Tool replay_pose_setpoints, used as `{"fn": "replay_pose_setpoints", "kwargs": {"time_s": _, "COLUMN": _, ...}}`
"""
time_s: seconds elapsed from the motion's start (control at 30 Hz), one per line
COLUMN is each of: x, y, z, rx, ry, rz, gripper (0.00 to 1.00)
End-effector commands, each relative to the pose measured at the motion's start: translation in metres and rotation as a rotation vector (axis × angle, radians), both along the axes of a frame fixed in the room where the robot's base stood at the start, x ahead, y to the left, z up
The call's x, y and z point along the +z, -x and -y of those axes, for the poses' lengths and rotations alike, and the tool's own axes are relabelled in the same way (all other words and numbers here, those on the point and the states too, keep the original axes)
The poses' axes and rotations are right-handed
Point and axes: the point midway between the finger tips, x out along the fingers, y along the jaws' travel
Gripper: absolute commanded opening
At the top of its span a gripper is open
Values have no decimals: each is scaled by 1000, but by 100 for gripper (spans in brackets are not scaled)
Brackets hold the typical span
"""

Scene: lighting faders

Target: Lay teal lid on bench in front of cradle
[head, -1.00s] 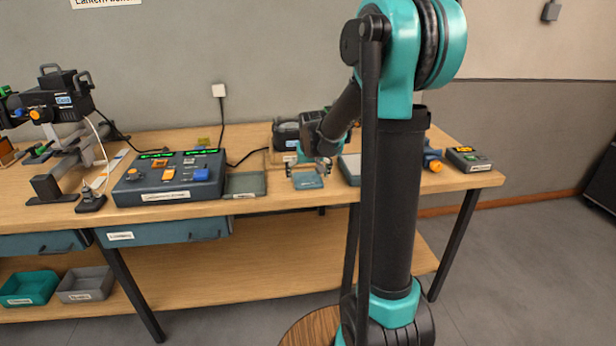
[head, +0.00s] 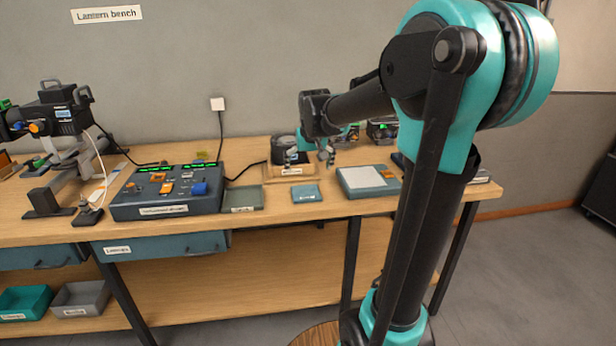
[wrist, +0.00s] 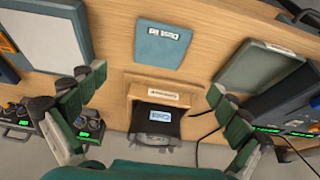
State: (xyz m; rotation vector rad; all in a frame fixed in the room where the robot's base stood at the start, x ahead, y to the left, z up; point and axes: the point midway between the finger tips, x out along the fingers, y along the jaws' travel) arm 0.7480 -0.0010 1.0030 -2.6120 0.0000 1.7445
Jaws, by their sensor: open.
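The teal lid (head: 306,194) lies flat on the bench, in front of the wooden cradle (head: 291,171). In the wrist view the lid (wrist: 162,42) is labelled "Dust lid", with a strip of bare wood between it and the cradle (wrist: 152,96). A dark device with a blue label (wrist: 157,120) sits in the cradle. My gripper (head: 328,157) is above the bench by the cradle's right side in the head view. In the wrist view its fingers (wrist: 156,83) are wide apart and empty, clear of the lid.
A shallow grey-green tray (head: 243,198) and a fader console (head: 168,192) stand left of the lid. A teal-grey pad with a pale top (head: 368,181) lies to its right. The bench's front edge (head: 330,210) is close to the lid.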

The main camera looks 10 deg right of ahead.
Motion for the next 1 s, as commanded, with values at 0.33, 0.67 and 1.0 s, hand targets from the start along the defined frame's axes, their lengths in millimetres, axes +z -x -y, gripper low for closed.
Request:
{"fn": "replay_pose_setpoints", "kwargs": {"time_s": 0.33, "x": -79, "y": 119, "z": 25, "rx": -3, "ry": -1, "rz": -11, "gripper": 100}}
{"fn": "replay_pose_setpoints", "kwargs": {"time_s": 0.67, "x": -170, "y": 253, "z": 39, "rx": -3, "ry": -3, "rz": -22, "gripper": 100}}
{"fn": "replay_pose_setpoints", "kwargs": {"time_s": 1.0, "x": -174, "y": 259, "z": 39, "rx": -1, "ry": -3, "rz": -23, "gripper": 100}}
